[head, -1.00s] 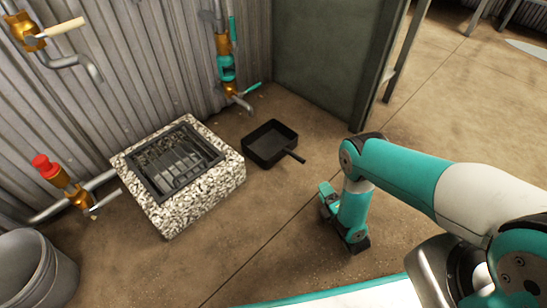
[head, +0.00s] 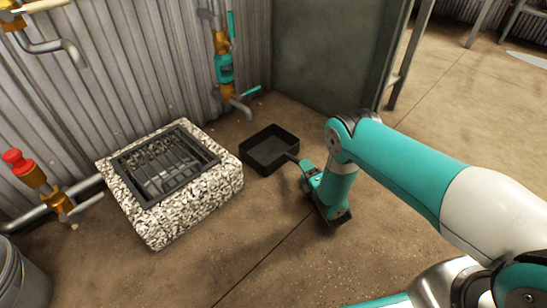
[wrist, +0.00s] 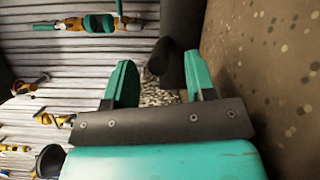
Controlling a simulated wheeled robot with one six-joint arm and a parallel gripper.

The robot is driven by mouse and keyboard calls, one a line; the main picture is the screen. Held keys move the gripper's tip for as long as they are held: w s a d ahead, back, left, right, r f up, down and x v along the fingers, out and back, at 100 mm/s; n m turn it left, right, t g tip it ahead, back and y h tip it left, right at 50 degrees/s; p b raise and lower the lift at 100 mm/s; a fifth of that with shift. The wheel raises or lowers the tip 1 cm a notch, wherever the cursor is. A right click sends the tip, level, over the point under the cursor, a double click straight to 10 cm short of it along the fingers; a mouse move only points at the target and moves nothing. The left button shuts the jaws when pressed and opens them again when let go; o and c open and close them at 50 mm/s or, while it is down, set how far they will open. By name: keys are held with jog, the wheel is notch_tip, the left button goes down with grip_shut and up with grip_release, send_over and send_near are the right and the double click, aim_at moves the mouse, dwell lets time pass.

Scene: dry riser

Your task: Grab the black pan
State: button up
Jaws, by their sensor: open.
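The black pan (head: 268,150) is a square, shallow pan on the brown floor, right of the stone-rimmed drain box. Its handle points right and toward the viewer, at my gripper (head: 306,168). My gripper is open and empty, low beside the handle's end; its body hides part of the handle. In the wrist view, the two teal fingers of my gripper (wrist: 158,65) stand apart, with a dark rounded piece, apparently the end of the pan's handle (wrist: 158,56), showing between them. I cannot tell whether it touches a finger.
The speckled stone box (head: 165,225) with a dark grate stands left of the pan. A pipe with a teal valve (head: 224,68) hangs on the corrugated wall behind. A red-capped valve (head: 24,168) and grey bucket (head: 22,275) are at left. Open floor lies in front and right.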

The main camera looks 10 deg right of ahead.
jog(key=shift+w+a+f+b, duration=0.2)
jog(key=shift+w+b, duration=0.3)
jog(key=shift+b, duration=0.05)
jog(key=shift+w+a+f+b, duration=0.15)
jog(key=shift+w+a+b, duration=0.05)
jog(key=shift+w+b, duration=0.3)
jog(key=shift+w+a+r+b, duration=0.1)
jog(key=shift+w+r+b, duration=0.1)
jog(key=shift+w+b, duration=0.25)
jog(key=shift+w+r, duration=0.15)
grip_shut()
jog(key=shift+r, duration=0.1)
